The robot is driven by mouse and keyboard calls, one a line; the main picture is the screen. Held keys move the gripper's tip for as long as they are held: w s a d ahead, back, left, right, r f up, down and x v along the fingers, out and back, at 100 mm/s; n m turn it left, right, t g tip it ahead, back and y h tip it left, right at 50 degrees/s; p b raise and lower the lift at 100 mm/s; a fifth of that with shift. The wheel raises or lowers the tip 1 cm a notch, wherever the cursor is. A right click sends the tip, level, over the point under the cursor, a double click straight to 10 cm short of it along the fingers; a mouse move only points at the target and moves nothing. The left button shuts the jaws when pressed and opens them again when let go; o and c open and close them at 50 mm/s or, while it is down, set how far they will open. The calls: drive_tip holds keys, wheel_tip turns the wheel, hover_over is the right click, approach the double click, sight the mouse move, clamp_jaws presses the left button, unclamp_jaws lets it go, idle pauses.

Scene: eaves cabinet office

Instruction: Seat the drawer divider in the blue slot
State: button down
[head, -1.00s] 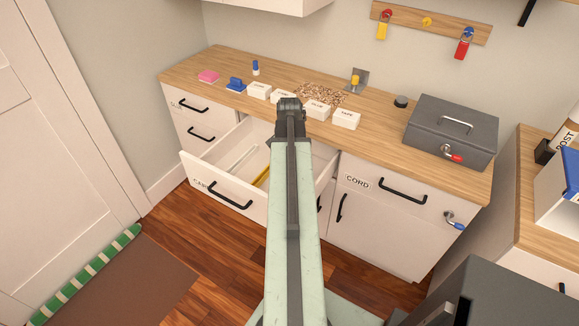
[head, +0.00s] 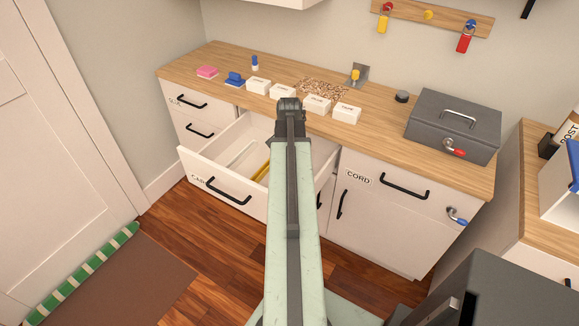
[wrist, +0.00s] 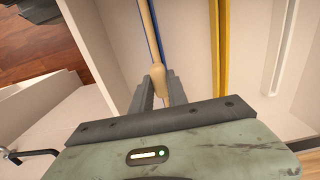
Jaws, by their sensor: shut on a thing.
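In the wrist view, my gripper (wrist: 160,88) is shut on the drawer divider (wrist: 146,28), a narrow tan bar with a rounded near end. The bar runs away from the fingers, over the drawer's pale floor. The blue slot (wrist: 155,35) shows as a thin blue line close along the bar's right side, nearly parallel to it. The bar may cover part of the slot; I cannot tell its height above it. The open drawer (head: 232,196) is at the left of the cabinet in the head view, where my arm hides the gripper and divider.
A yellow slot (wrist: 221,45) and a white slot (wrist: 282,45) lie right of the blue one. The drawer's side wall (wrist: 95,45) stands left of my fingers. Small white boxes (head: 346,113) and a grey cash box (head: 453,126) sit on the worktop.

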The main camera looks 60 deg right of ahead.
drive_tip(key=shift+f+b, duration=0.4)
drive_tip(key=shift+f, duration=0.1)
drive_tip(key=c, duration=1.2)
unclamp_jaws()
wheel_tip(320, 180, up, 8)
drive_tip(key=p, duration=0.8)
drive_tip(key=shift+r, duration=0.1)
